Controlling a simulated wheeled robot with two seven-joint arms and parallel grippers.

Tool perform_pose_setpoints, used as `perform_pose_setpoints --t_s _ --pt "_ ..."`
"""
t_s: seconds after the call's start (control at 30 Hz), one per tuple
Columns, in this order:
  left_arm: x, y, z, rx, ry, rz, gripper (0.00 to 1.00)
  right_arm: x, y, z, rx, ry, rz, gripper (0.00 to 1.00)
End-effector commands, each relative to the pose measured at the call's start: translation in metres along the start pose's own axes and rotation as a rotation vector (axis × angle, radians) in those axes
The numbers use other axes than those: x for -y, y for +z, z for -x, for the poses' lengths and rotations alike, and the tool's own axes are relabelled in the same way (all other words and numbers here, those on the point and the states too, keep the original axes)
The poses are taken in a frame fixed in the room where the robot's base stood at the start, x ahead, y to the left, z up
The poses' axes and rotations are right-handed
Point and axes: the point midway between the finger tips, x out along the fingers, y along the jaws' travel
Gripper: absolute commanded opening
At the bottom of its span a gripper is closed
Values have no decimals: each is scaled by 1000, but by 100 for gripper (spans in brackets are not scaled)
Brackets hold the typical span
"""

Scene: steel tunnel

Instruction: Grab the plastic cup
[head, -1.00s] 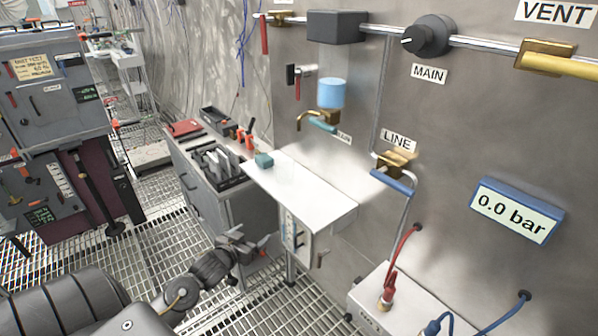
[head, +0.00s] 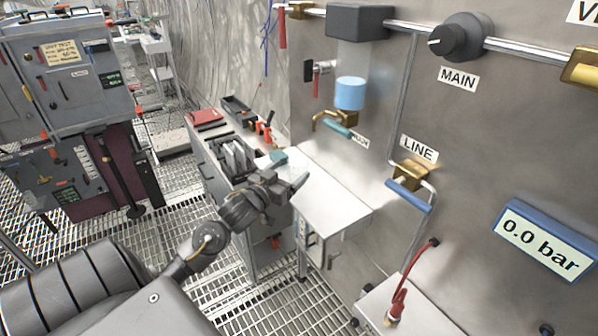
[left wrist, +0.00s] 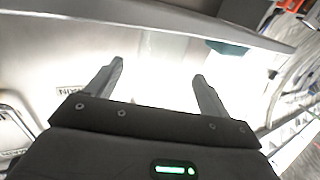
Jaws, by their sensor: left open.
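The plastic cup cannot be made out clearly now. In the earlier head view, a faint clear shape stood on the white shelf (head: 335,205), beside a small teal block (head: 278,158). My left gripper (head: 284,176) now covers that spot. In the left wrist view the two fingers of my left gripper (left wrist: 158,72) are spread, with only pale, bright surface visible between them. The teal block (left wrist: 229,47) shows there beyond the right finger. My right gripper is not in view.
A grey cabinet with a tool tray (head: 236,160) and a red case (head: 204,117) adjoins the shelf. The steel wall carries a brass tap (head: 334,122), a blue-handled LINE valve (head: 408,194) and a pressure display (head: 541,238). The shelf's front part is clear.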

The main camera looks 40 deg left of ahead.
Motion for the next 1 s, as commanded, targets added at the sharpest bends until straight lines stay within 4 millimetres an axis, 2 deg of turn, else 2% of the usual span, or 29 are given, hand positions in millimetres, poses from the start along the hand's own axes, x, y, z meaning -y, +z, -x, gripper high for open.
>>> perform_pose_setpoints --t_s 0.17,0.5,0.8,1.0 --pt "0 -1 -4 0 -1 0 81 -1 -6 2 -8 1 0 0" --pt "-1 -4 -48 0 -3 0 81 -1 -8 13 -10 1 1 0" --pt "-1 -2 -52 1 -2 0 81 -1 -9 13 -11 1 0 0" --pt "-1 -2 -52 1 -2 0 55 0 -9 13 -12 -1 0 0"
